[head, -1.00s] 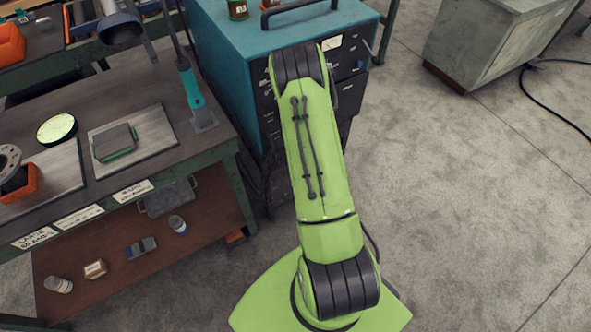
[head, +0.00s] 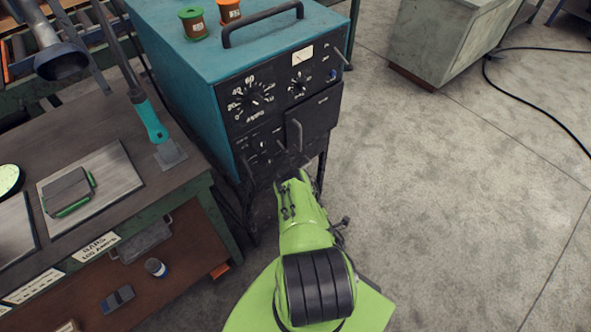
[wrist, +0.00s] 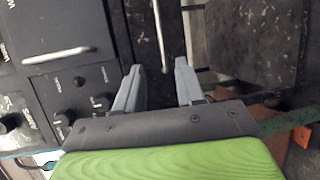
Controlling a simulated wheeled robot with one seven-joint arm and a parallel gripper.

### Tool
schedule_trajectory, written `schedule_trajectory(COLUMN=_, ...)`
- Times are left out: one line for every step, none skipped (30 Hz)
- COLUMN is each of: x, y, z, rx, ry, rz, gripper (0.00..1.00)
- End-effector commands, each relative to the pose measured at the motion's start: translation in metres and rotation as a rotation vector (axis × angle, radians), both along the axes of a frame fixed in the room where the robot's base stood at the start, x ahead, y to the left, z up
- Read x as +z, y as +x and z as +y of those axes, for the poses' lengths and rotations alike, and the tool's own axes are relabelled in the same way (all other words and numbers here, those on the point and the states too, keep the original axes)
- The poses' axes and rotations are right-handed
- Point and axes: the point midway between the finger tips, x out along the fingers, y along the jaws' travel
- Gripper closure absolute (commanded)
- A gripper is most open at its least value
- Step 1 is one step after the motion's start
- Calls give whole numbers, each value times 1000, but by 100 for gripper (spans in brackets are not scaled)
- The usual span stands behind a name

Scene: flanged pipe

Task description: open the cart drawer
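The cart is a teal cabinet (head: 190,75) with a black front of dials and knobs. In the wrist view a narrow dark drawer front (wrist: 145,30) carries a thin metal bar handle (wrist: 161,35). My gripper (wrist: 158,85) is open, with its two grey fingers apart and the near end of the bar handle just beyond and between them; I cannot tell whether they touch. In the head view my gripper (head: 290,162) is small and dark, low against the cart front, and my arm hides most of the drawer.
A second bar handle (head: 295,135) sits on the panel above, beside the knobs; it also shows in the wrist view (wrist: 58,55). A workbench (head: 110,130) stands close on the left. A grey cabinet (head: 450,40) and a black cable are farther right. The floor between is clear.

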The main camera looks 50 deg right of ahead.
Motion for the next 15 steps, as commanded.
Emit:
schedule_trajectory(x=-7, y=5, z=-3, rx=1, ry=-2, rz=-1, gripper=62)
schedule_trajectory(x=-8, y=8, z=-5, rx=2, ry=-1, rz=-2, gripper=62)
schedule_trajectory(x=-10, y=12, z=-7, rx=1, ry=-2, rz=-2, gripper=62)
schedule_trajectory(x=-11, y=14, z=-9, rx=1, ry=-1, rz=-3, gripper=62)
schedule_trajectory(x=-11, y=17, z=-11, rx=1, ry=-1, rz=-3, gripper=62)
schedule_trajectory(x=-12, y=20, z=-13, rx=1, ry=-1, rz=-2, gripper=62)
schedule_trajectory(x=-13, y=21, z=-14, rx=1, ry=-1, rz=0, gripper=62)
schedule_trajectory(x=-13, y=22, z=-15, rx=2, ry=0, rz=-1, gripper=62)
schedule_trajectory(x=-14, y=24, z=-17, rx=2, ry=0, rz=-1, gripper=62)
schedule_trajectory(x=-14, y=25, z=-18, rx=2, ry=0, rz=0, gripper=62)
schedule_trajectory(x=-14, y=27, z=-19, rx=2, ry=-1, rz=0, gripper=62)
schedule_trajectory(x=-15, y=29, z=-20, rx=2, ry=0, rz=0, gripper=62)
schedule_trajectory(x=-15, y=30, z=-21, rx=3, ry=1, rz=0, gripper=62)
schedule_trajectory(x=-15, y=31, z=-22, rx=3, ry=0, rz=0, gripper=62)
schedule_trajectory(x=-16, y=33, z=-23, rx=2, ry=0, rz=0, gripper=62)
